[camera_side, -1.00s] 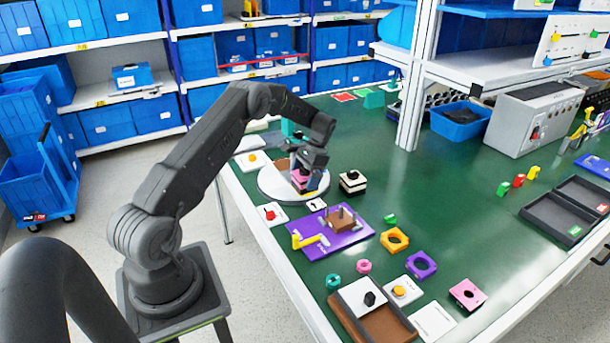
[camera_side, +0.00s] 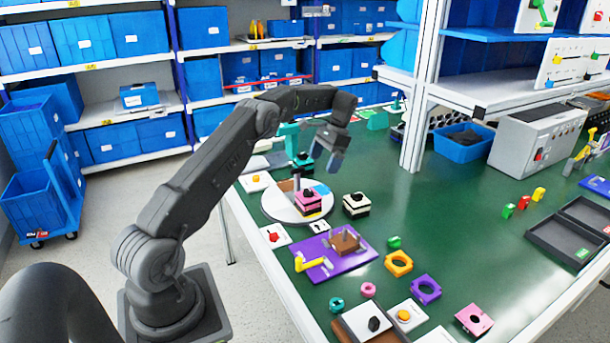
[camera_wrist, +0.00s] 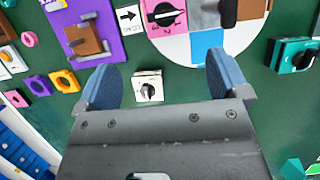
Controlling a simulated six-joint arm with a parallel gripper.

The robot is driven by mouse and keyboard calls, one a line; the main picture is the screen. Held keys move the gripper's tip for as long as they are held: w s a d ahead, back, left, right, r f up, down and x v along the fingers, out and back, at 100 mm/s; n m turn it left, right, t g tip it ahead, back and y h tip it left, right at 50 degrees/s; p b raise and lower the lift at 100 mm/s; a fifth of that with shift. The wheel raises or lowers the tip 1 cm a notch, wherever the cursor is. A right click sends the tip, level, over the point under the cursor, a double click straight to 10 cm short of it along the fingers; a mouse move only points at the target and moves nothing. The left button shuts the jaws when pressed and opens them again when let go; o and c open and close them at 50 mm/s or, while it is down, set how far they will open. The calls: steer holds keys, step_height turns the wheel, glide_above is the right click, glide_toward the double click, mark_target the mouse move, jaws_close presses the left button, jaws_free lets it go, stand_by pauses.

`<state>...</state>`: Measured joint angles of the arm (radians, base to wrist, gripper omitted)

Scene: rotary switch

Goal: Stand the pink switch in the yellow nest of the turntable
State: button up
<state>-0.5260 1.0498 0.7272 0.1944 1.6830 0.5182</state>
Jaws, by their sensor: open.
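The pink switch (camera_side: 308,202), with a black top and knob, stands upright on the front right part of the white turntable (camera_side: 277,209). In the wrist view the pink switch (camera_wrist: 166,16) shows at the top edge, partly cut off. My gripper (camera_side: 330,156) is raised above and behind the turntable, apart from the switch. In the wrist view my gripper (camera_wrist: 160,65) has its blue fingers wide apart, with nothing held.
A white and black switch (camera_side: 356,204) stands just right of the turntable. A purple board (camera_side: 352,262) with a brown block lies in front. A teal switch (camera_wrist: 293,53) stands near the disc.

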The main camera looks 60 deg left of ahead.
steer(key=s+d+r+t+y, duration=0.1)
steer(key=s+d+r+t, duration=0.3)
steer(key=d+r, duration=0.55)
steer(key=s+d+r+t, duration=0.1)
steer(key=s+d+r, duration=0.4)
steer(key=d+r, duration=0.45)
steer(key=s+d+f+t, duration=0.2)
steer(key=s+d, duration=0.4)
steer(key=s, duration=0.3)
steer(key=s+d+f+t+h, duration=0.1)
steer(key=s+d+f+t, duration=0.1)
steer(key=s+d, duration=0.4)
steer(key=s, duration=0.4)
steer(key=shift+s+d+f+t, duration=0.25)
steer(key=shift+t, duration=0.15)
